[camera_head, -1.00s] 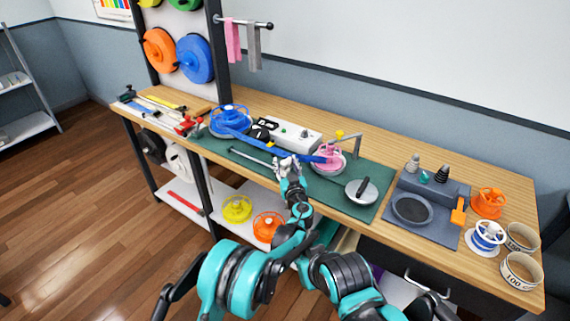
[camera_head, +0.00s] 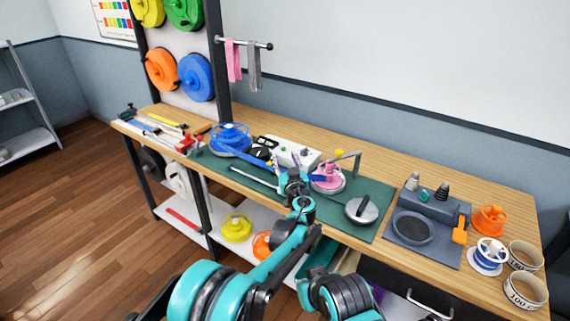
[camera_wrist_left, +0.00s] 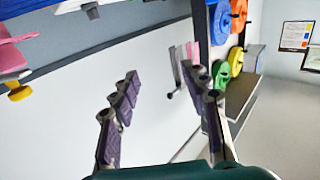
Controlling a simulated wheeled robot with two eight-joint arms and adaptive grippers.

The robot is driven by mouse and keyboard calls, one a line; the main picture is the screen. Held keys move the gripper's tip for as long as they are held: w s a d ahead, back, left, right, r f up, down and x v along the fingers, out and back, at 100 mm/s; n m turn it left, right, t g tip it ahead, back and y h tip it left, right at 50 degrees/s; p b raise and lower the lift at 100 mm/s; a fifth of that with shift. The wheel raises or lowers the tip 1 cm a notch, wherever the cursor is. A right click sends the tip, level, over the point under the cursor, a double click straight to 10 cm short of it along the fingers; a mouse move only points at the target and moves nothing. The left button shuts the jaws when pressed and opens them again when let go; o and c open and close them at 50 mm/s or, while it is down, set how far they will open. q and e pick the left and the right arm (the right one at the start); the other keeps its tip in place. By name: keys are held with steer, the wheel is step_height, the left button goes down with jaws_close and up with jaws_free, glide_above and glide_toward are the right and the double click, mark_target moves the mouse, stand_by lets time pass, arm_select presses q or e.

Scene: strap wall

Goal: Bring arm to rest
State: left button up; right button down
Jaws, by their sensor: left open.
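My left gripper (camera_head: 293,178) is over the front half of the green mat (camera_head: 345,226). Its two fingers are spread with nothing between them, as the left wrist view (camera_wrist_left: 160,75) shows. A blue strap (camera_head: 256,160) runs from the blue reel (camera_head: 230,138) toward the pink reel (camera_head: 328,177); my gripper hides part of it. The strap and the pink reel (camera_wrist_left: 12,55) also show at the upper left of the left wrist view. My right gripper is not in view.
A white box (camera_head: 297,151) stands behind the strap. A round metal piece with a black handle (camera_head: 362,209) is on the mat's right. A grey tray (camera_head: 420,254) and several reels stand farther right. Large discs hang on the rack (camera_head: 222,75). The floor at left is clear.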

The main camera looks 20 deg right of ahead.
arm_select(q)
steer(key=s+a+r+n+g+y, duration=0.1)
steer(key=a+r+y, duration=0.15)
steer(key=a, duration=0.75)
steer(key=s+a+r+n+g+y, duration=0.1)
steer(key=a+r, duration=0.2)
steer(key=a, duration=0.7)
steer(key=s+a+g+y, duration=0.1)
steer(key=s+a+g, duration=0.1)
steer(key=s+a, duration=0.4)
steer(key=s+a+g+y, duration=0.15)
steer(key=s+a, duration=0.25)
steer(key=a, duration=0.4)
steer(key=s+a+f+g+h, duration=0.1)
steer(key=s+a+f+g, duration=0.25)
steer(key=s+a, duration=0.75)
steer(key=s+f+h, duration=0.1)
steer(key=s+f, duration=0.3)
steer(key=s, duration=0.4)
steer(key=s+f+g+h, duration=0.1)
steer(key=s+f, duration=0.3)
steer(key=s, duration=0.5)
steer(key=shift+s+d+f+m+g+h, duration=0.25)
steer(key=shift+s+f+m+g+h, duration=0.05)
steer(key=shift+f+h, duration=0.1)
